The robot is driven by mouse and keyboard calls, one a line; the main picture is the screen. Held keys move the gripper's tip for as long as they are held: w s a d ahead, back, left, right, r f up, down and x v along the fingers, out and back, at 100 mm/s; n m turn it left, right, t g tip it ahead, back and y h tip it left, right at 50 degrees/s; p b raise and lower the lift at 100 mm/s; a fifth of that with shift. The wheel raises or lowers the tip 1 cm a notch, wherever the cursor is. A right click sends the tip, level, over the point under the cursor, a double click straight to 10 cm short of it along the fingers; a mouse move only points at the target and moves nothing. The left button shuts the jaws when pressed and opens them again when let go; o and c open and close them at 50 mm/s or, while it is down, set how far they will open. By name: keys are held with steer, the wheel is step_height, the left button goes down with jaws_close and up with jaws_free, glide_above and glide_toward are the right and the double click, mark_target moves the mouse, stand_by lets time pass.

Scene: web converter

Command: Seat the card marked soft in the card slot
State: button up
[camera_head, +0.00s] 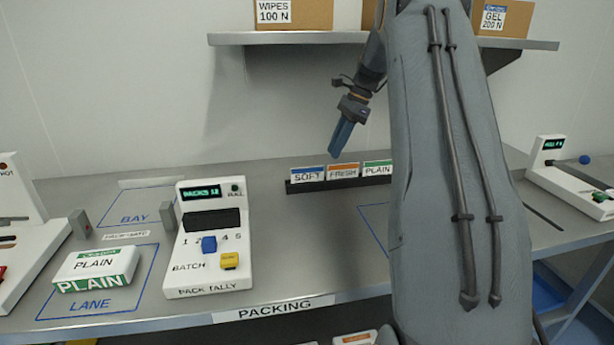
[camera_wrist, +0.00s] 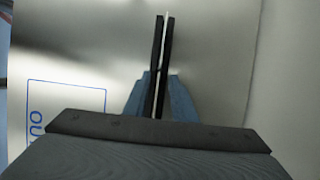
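The card marked SOFT (camera_head: 307,174), white with a blue top band, stands upright at the left end of a black card rack (camera_head: 338,184). A FRESH card (camera_head: 343,171) and a PLAIN card (camera_head: 377,168) stand beside it. My gripper (camera_head: 335,152) points down over the rack, its tips near the gap between SOFT and FRESH. In the wrist view, my gripper's blue fingers (camera_wrist: 160,78) are apart, one either side of the rack (camera_wrist: 158,40), with a thin white card edge between its black walls. No card is gripped. I cannot tell which opening is the card slot.
A pack tally box (camera_head: 208,262) and a PLAIN pack (camera_head: 95,265) stand left on the table. A white device with a blue knob (camera_head: 578,180) stands right. A shelf (camera_head: 290,38) with boxes hangs above. My arm hides the table's right middle.

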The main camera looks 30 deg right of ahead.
steer(key=a, duration=0.2)
steer(key=w+a+p, duration=0.1)
steer(key=a, duration=0.3)
steer(key=shift+w+p, duration=0.3)
steer(key=p, duration=0.1)
glide_above(308, 178)
steer(key=f, duration=0.4)
steer(key=shift+d, duration=0.4)
steer(key=shift+f, duration=0.35)
steer(key=shift+f+p, duration=0.25)
steer(key=shift+p, duration=0.05)
jaws_close()
